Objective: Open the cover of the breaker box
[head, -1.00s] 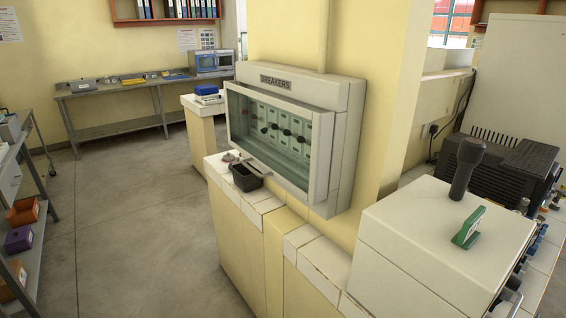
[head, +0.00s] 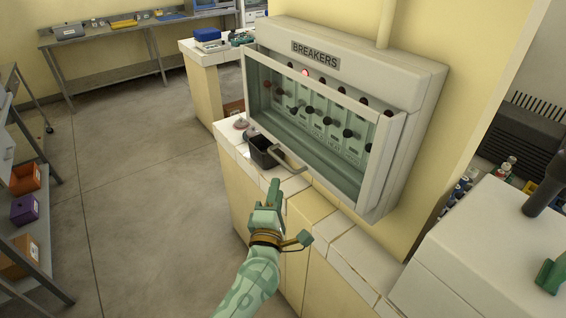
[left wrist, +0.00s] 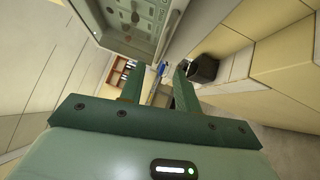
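The breaker box (head: 425,85), labelled BREAKERS, is on the yellow wall. Its framed clear cover (head: 385,150) is down over the rows of breaker switches and looks closed. A grey bar handle (head: 288,159) juts out at the cover's lower edge. My left gripper (head: 273,186) is just below and in front of this handle, apart from it. In the left wrist view its two fingers (left wrist: 158,72) stand apart with nothing held between them, and part of the box (left wrist: 130,22) shows beyond at the top. My right gripper is not in view.
A dark open container (head: 262,152) stands on the tiled ledge below the box; it also shows in the left wrist view (left wrist: 203,69). A white machine (head: 475,255) is at the lower right. A shelf rack (head: 45,235) stands at left, with free floor between.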

